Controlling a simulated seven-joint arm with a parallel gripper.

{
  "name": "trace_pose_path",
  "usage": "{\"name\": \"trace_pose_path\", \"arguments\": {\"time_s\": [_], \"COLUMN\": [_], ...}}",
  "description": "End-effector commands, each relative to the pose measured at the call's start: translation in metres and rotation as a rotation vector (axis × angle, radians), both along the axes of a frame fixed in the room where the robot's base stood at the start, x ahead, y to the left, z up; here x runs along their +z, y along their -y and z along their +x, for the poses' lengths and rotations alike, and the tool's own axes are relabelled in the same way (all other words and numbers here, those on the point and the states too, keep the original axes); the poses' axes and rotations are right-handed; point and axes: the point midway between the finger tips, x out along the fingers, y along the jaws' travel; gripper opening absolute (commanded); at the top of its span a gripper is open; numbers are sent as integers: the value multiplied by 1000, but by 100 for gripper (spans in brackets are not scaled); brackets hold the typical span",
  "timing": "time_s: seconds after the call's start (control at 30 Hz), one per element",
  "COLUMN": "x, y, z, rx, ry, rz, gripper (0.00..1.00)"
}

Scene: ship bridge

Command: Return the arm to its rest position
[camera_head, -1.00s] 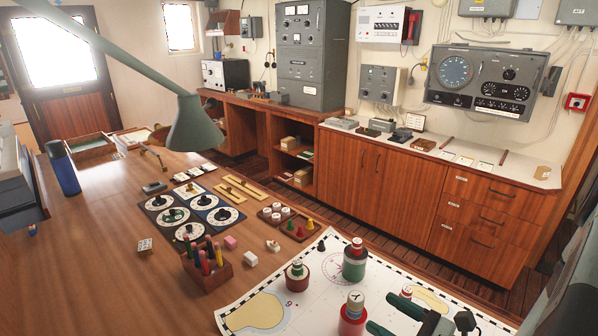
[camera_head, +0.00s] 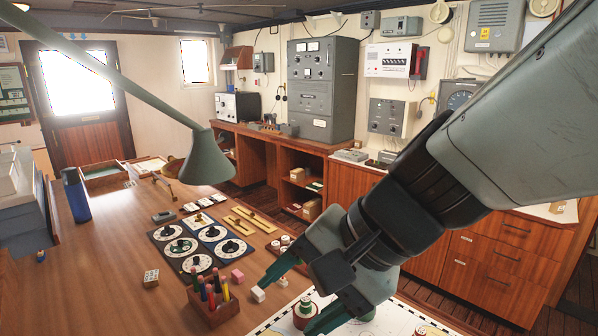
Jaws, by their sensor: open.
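My gripper (camera_head: 286,306) reaches in from the right at the lower middle of the head view, over the near edge of the wooden table. Its two green fingers are apart, and I see nothing held between them. My grey arm (camera_head: 520,115) crosses the right side of the view. A round red and green piece (camera_head: 304,311) on the chart shows between the fingers in the picture; I cannot tell how far below them it is. A small white block (camera_head: 258,294) appears close to the upper fingertip. The gripper and arm hide much of the chart and cabinet.
A pencil box (camera_head: 213,306) stands left of my gripper. A board of dials (camera_head: 192,247) lies behind it. A green lamp shade (camera_head: 207,160) hangs over the table, and a blue bottle (camera_head: 76,196) stands at far left. The table's left middle (camera_head: 95,265) is clear.

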Motion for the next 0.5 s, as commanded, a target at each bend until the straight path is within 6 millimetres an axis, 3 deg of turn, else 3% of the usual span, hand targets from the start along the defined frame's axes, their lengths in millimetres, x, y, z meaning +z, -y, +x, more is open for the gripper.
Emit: {"name": "trace_pose_path", "arguments": {"time_s": [0.17,0.3,0.5], "x": [34,32,42], "y": [-13,34,89], "z": [-30,-33,-35], "rx": [91,187,286], "ry": [239,334,434], "rz": [-111,-359,-648], "gripper": [69,69,69]}}
